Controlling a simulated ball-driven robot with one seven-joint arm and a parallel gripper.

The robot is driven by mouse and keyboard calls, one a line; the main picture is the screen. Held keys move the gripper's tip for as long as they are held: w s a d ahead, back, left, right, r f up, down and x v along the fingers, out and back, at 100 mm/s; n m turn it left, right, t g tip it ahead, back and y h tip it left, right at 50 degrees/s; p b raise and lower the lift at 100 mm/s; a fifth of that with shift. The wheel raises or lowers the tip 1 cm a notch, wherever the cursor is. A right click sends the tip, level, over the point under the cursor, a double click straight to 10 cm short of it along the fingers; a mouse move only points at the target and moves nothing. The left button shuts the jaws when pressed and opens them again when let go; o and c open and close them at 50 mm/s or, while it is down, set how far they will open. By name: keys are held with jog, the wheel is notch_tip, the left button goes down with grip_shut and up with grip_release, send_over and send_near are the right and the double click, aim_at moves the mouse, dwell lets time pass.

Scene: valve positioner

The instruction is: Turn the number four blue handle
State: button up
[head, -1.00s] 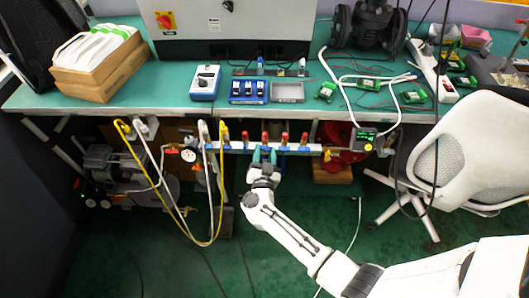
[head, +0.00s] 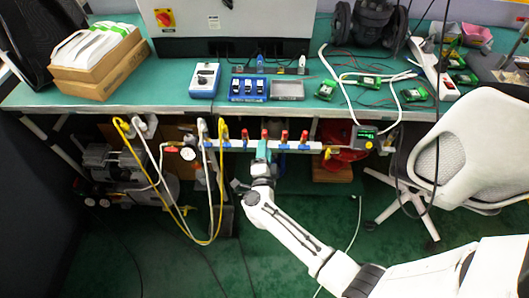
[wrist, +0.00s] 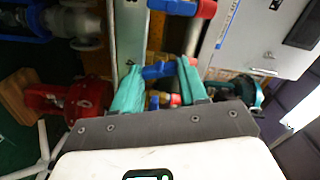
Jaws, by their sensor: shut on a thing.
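A white manifold rail (head: 294,146) runs under the front edge of the bench. It carries several valves with red upper parts and blue lower parts. My gripper (head: 262,150) is at the rail from below, at one of the middle valves, and its teal fingers hide much of that valve in the head view. In the wrist view the gripper (wrist: 158,80) has its two teal fingers on either side of a blue handle (wrist: 157,70), shut on it. I cannot read a number on this handle.
Yellow and white hoses (head: 212,190) hang at the left of the rail. A white office chair (head: 455,150) stands at the right. The green bench (head: 180,92) is above the rail. The floor below the gripper is mostly clear.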

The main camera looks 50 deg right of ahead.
jog(key=shift+m+b, duration=0.45)
jog(key=shift+m, duration=1.45)
jog(key=o, duration=1.1)
jog(key=shift+c, duration=0.2)
jog(key=v, duration=1)
jog(key=shift+s+a, duration=0.3)
